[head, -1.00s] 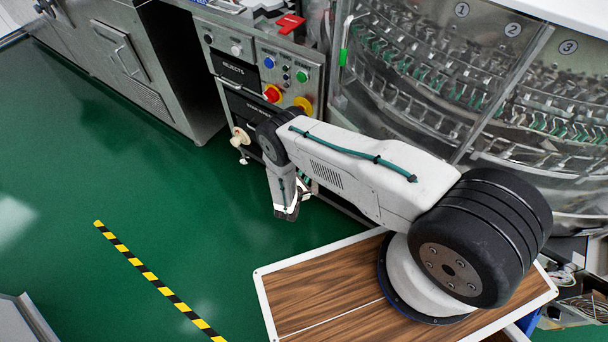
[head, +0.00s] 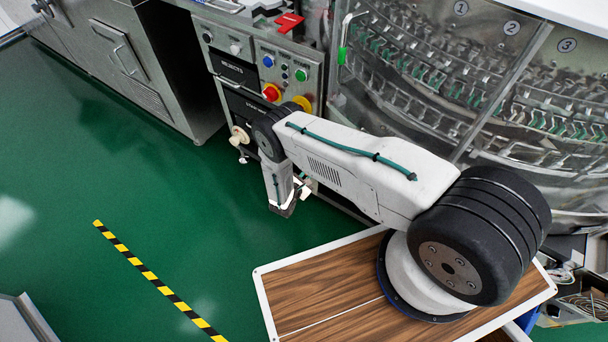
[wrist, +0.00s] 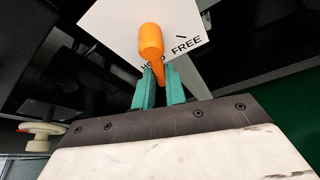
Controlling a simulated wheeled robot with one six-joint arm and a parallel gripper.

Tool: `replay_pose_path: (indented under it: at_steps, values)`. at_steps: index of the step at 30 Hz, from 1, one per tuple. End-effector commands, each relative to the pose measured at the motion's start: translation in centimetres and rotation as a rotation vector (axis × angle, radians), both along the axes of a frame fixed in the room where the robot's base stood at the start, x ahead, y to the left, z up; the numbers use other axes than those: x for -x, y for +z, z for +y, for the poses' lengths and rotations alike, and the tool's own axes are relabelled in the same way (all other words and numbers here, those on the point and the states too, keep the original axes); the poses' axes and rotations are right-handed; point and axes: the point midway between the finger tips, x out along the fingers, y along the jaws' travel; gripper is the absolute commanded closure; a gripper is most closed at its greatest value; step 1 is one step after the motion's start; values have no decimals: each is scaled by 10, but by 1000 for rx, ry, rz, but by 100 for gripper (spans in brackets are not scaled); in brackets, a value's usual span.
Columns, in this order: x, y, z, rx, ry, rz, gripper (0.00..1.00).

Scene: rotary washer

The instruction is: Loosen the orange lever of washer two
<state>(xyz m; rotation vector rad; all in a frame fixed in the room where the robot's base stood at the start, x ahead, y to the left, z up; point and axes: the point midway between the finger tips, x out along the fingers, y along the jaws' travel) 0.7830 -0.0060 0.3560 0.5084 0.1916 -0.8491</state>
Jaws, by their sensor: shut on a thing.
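The orange lever (wrist: 151,42) shows in the wrist view, with a thick rounded knob that tapers to a thin end. It lies in front of a white plate (wrist: 108,22) lettered "FREE" on the right and a partly covered word, likely "HOLD", beside the lever. My gripper (wrist: 158,73) has teal fingers, one on each side of the lever's thin end, and is shut on it. The lever points nearer the covered word than "FREE". In the head view my arm hides the lever, and the fingers cannot be made out.
The washer (head: 430,90) with numbered windows stands behind my arm. A control panel (head: 284,72) with coloured buttons is to its left. A cream handwheel (head: 240,136) juts out below it and also shows in the wrist view (wrist: 42,133).

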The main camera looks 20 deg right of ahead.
Motion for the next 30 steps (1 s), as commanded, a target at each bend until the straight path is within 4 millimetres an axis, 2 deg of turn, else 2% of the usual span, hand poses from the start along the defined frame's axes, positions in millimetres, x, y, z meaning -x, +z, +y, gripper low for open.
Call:
replay_pose_path:
  at_steps: [30]
  values:
    - [21,3,-16,533,-4,731,100]
